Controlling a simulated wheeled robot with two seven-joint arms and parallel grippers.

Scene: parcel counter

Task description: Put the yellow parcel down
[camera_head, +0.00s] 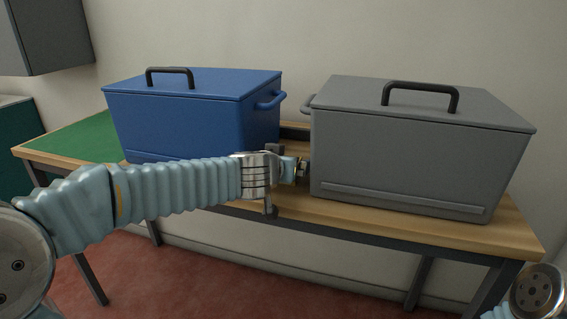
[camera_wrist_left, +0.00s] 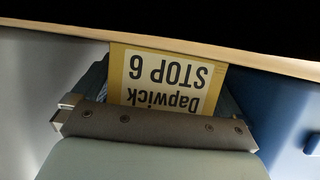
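The yellow parcel (camera_wrist_left: 118,75) shows in the left wrist view, with a white label reading "Dapwick STOP 6" upside down. My left gripper (camera_wrist_left: 168,80) has a finger along each side of it and appears closed on it. In the head view, my left gripper (camera_head: 300,171) is over the counter (camera_head: 290,204), between the blue box and the grey box, close to the grey box's left side. I cannot make out the parcel in the head view. My right gripper is not in view; only a piece of my right arm shows at the bottom right corner.
A blue lidded box (camera_head: 190,120) stands on the left part of the counter, and a grey lidded box (camera_head: 415,155) stands on the right. The gap between them is narrow. A green mat (camera_head: 85,137) lies at the counter's left end. A bare wood strip runs along the front edge.

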